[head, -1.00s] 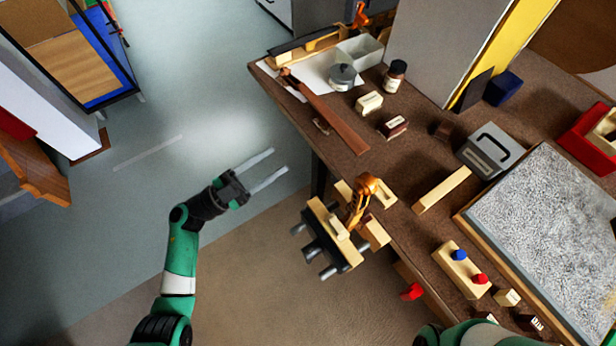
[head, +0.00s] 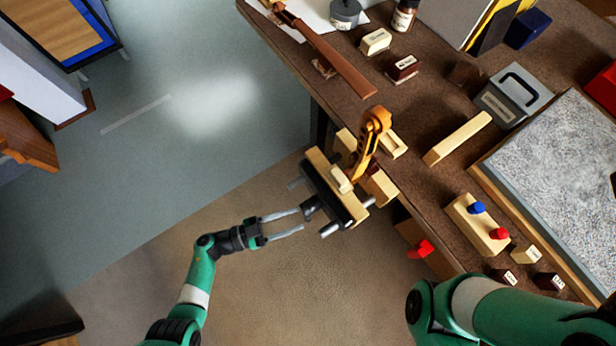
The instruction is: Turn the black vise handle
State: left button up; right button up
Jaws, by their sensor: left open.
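The wooden vise (head: 322,172) is fixed at the bench's front-left edge, with light wooden jaws and grey rods sticking out. An orange-brown violin scroll (head: 369,135) stands up at its jaws. The black vise handle (head: 312,206) is on the vise's outer face, small and partly hard to tell from the dark plate behind it. My left gripper (head: 302,219) is open, its two grey fingers pointing right, with the tips close beside the handle. Whether they touch it I cannot tell. My right arm shows at bottom right, but its gripper is out of view.
On the bench (head: 425,190) lie a brown violin neck (head: 335,62), a wooden block with blue and red pegs (head: 478,223), a grey box (head: 512,95) and a framed grey speckled board (head: 560,170). A red knob (head: 420,249) sticks out below the bench edge. Floor left of the vise is clear.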

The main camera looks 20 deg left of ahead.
pick_arm(q)
jog(key=b+x, duration=0.1)
jog(key=x, duration=0.4)
grip_shut()
dwell(1.4)
